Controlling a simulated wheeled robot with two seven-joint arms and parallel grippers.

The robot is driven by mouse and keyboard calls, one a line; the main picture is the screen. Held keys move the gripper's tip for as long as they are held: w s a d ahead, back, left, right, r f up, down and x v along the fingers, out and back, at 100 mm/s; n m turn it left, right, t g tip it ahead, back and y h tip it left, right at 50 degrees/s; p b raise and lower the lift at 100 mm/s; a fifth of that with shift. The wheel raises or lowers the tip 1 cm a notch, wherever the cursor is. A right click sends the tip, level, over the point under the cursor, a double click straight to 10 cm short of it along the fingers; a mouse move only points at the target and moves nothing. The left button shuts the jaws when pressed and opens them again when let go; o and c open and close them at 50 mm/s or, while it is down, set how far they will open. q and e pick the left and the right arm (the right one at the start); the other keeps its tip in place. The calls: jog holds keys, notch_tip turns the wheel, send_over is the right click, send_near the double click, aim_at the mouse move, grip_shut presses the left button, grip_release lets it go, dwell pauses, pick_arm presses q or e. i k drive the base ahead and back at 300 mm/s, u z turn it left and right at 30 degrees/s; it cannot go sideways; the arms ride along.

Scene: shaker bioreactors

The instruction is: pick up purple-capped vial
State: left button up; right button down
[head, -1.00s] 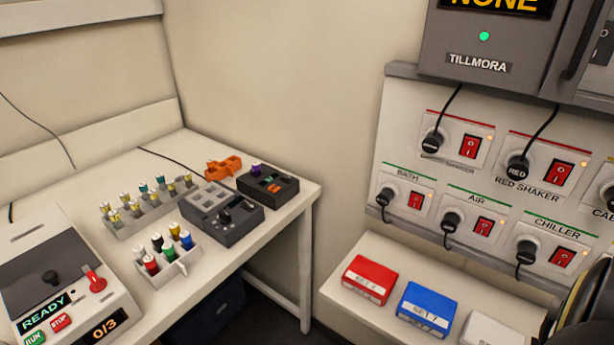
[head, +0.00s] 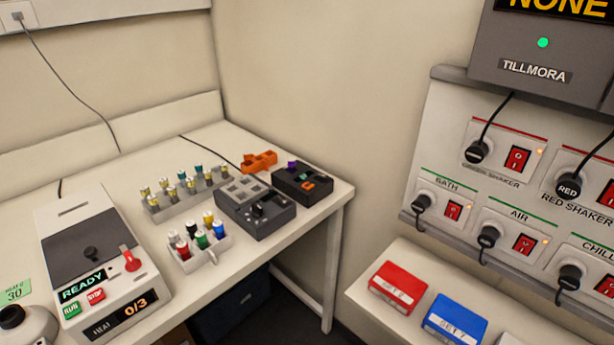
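A small purple cap (head: 292,165) shows on top of the black device (head: 318,191) at the right end of the white table. It stands at the device's back left part; the vial body under it is hidden or too small to tell. Neither of my grippers is in the head view.
A grey block device (head: 262,225), an orange holder (head: 259,161), a rack of vials (head: 160,214) and a rack of colour-capped vials (head: 186,266) stand close by. A machine reading READY (head: 130,291) is at left. Red (head: 398,284) and blue (head: 455,319) boxes lie on the right shelf.

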aim_at(290, 162)
jog(key=k, duration=0.4)
jog(key=u, duration=0.05)
jog(key=i, duration=0.9)
jog(key=z, duration=0.8)
